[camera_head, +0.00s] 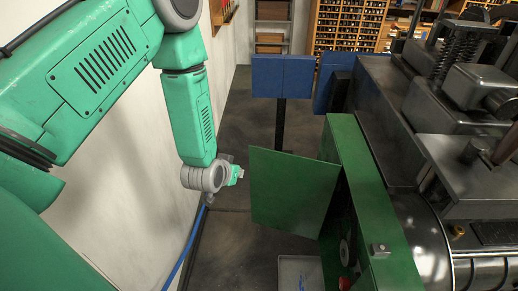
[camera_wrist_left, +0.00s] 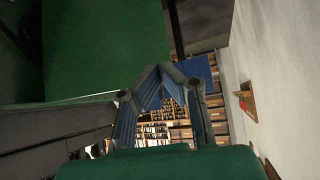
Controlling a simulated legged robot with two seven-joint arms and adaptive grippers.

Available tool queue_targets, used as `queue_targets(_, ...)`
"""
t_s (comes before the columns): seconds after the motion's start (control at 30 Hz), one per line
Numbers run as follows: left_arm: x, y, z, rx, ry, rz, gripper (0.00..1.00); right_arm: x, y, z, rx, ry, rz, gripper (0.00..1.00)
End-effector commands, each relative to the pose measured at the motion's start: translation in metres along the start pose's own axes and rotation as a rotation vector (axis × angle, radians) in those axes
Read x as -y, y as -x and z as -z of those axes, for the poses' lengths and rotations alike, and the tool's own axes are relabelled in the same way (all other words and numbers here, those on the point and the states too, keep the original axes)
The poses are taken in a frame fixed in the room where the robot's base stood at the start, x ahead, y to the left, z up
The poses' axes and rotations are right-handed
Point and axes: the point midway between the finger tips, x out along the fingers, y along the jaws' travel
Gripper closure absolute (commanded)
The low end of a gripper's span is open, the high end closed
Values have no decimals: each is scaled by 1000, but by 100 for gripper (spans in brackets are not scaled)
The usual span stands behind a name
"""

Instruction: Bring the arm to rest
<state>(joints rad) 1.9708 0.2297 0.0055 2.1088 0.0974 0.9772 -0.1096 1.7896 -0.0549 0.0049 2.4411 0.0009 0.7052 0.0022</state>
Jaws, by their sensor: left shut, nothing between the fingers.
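My left arm comes in from the left in the head view and bends down at the elbow. My left gripper (camera_head: 240,174) is at its lower end, just left of the free edge of an open green door panel (camera_head: 293,188). I cannot tell the exact gap between them. In the left wrist view the two dark fingers of my left gripper (camera_wrist_left: 158,68) come together at their tips with nothing held. A large green surface (camera_wrist_left: 100,45) fills the upper left of that view. My right gripper is not in view.
The green cabinet (camera_head: 370,205) and a dark metal machine (camera_head: 450,110) take up the right side. Blue panels (camera_head: 282,76) stand behind on a dark post. A pale wall (camera_head: 110,200) is close on the left. A grey tray (camera_head: 300,270) lies low at the bottom. Shelves (camera_head: 345,25) are far back.

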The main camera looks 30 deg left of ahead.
Motion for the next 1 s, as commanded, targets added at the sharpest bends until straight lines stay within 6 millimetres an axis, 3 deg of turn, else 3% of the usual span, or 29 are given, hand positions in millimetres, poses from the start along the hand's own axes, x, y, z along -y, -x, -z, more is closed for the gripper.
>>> queue_targets(0.07, -8, 9, -23, 57, -23, -16, 100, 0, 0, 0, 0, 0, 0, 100)
queue_targets(0.17, -20, 28, -73, 185, -68, -47, 100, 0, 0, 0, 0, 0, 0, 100)
queue_targets(0.3, -30, 73, -157, 416, -147, -89, 100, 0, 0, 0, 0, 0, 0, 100)
queue_targets(0.4, -30, 110, -204, 564, -198, -107, 100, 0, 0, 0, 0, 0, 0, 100)
queue_targets(0.5, -27, 140, -236, 675, -237, -115, 100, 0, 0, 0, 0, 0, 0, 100)
queue_targets(0.67, -23, 164, -257, 759, -265, -118, 100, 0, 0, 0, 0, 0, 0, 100)
queue_targets(1.0, -23, 166, -258, 764, -266, -118, 100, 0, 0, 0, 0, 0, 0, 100)
